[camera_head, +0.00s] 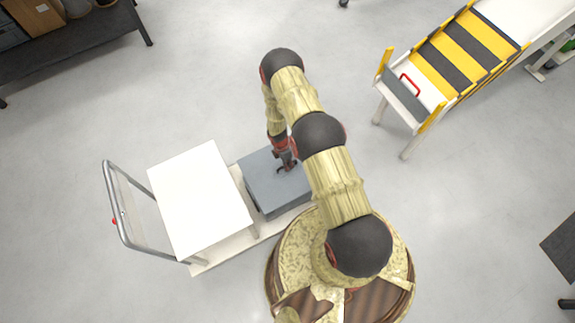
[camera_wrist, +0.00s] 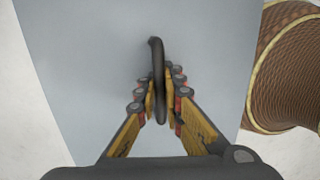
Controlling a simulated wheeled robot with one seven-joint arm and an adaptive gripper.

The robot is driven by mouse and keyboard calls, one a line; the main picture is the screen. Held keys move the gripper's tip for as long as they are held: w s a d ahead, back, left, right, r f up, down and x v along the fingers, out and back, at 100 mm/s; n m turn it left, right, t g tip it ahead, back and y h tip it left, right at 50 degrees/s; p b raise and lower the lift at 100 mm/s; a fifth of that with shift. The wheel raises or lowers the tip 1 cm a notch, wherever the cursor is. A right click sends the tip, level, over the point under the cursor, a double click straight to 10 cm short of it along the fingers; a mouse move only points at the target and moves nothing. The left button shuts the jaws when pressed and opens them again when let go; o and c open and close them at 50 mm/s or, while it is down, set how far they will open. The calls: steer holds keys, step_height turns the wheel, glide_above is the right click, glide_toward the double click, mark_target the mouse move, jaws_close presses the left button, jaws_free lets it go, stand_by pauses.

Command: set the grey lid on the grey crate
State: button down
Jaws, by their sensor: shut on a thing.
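The grey lid (camera_head: 260,172) is a flat slab with a dark handle (camera_wrist: 157,60) standing up from its middle. It lies level over the grey crate (camera_head: 285,208), whose side shows below the lid's edge. I cannot tell whether the lid touches the crate's rim all round. My gripper (camera_head: 286,166) points down at the lid's middle. In the wrist view my gripper (camera_wrist: 159,95) has its fingers shut on the handle from both sides. The lid fills most of that view and hides the crate's inside. My arm covers the lid's right part in the head view.
The crate stands on a pale flatbed trolley (camera_head: 225,250) with a grey push handle (camera_head: 118,205). A white-topped stand (camera_head: 200,200) is close to its left. A yellow-and-black striped ramp (camera_head: 455,55) stands at upper right, a dark shelf (camera_head: 75,42) at upper left. Open floor lies between.

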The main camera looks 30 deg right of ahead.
steer(key=shift+f, duration=0.2)
steer(key=c, duration=1.8)
jaws_free()
steer(key=shift+c, duration=0.2)
step_height(320, 180, up, 12)
steer(key=w+a, duration=0.1)
steer(key=shift+w, duration=0.35)
steer(key=shift+a+f, duration=0.1)
